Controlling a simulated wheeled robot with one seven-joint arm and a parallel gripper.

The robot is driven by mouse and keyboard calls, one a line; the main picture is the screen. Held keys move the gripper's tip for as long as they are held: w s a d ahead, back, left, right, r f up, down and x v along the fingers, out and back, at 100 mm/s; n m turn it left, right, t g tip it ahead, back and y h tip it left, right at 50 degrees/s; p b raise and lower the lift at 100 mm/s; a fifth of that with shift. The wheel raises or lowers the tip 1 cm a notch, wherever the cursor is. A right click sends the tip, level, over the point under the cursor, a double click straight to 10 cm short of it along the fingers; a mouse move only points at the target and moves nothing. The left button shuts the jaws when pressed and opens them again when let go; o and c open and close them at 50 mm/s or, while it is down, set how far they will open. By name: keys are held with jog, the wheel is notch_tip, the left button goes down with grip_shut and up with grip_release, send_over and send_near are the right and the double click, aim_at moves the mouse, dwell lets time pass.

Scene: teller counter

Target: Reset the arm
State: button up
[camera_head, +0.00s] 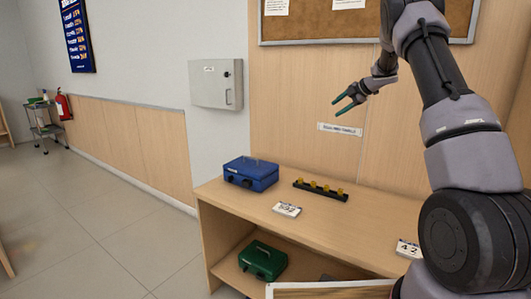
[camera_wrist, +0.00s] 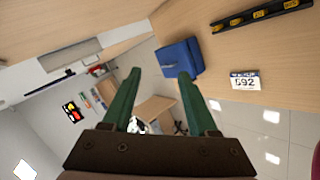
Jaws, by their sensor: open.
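My gripper (camera_head: 346,103) is raised above the counter (camera_head: 366,228), in front of the wooden back panel, with its green fingers pointing left. It is open with nothing between the fingers. In the wrist view, my gripper (camera_wrist: 157,92) shows two green fingers spread apart, with the blue cash box and the room beyond them. My arm comes in from the right side of the head view and hides part of the counter's right end.
A blue cash box (camera_head: 251,173), a black rack with yellow pieces (camera_head: 320,190), a "592" card (camera_head: 287,210) and a "42" card (camera_head: 408,249) are on the counter. A green cash box (camera_head: 263,260) sits on the lower shelf. A grey wall cabinet (camera_head: 216,84) hangs left.

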notch_tip(320, 180, up, 13)
jog(key=s+d+m+t+h, duration=0.1)
jog(key=m+t, duration=0.4)
jog(key=s+d+r+m+t+h, duration=0.3)
jog(key=s+d+r+m+h, duration=0.2)
jog(key=s+r+m, duration=0.45)
jog(key=s+d+r+m+g+h, duration=0.1)
jog(key=s+r+m+g+h, duration=0.15)
jog(key=s+m, duration=0.65)
jog(key=s+a+f+m+g+y, duration=0.1)
jog(key=s+a+f, duration=0.3)
jog(key=s, duration=0.7)
jog(key=s+a+f+m+g+y, duration=0.1)
jog(key=s+a+f+g, duration=0.2)
jog(key=s, duration=0.8)
jog(key=s+a+f+m+g+y, duration=0.1)
jog(key=s+a+f, duration=0.5)
jog(key=s, duration=0.6)
jog(key=shift+f+g+y, duration=0.45)
jog(key=shift+g+y, duration=0.1)
jog(key=shift+c, duration=0.3)
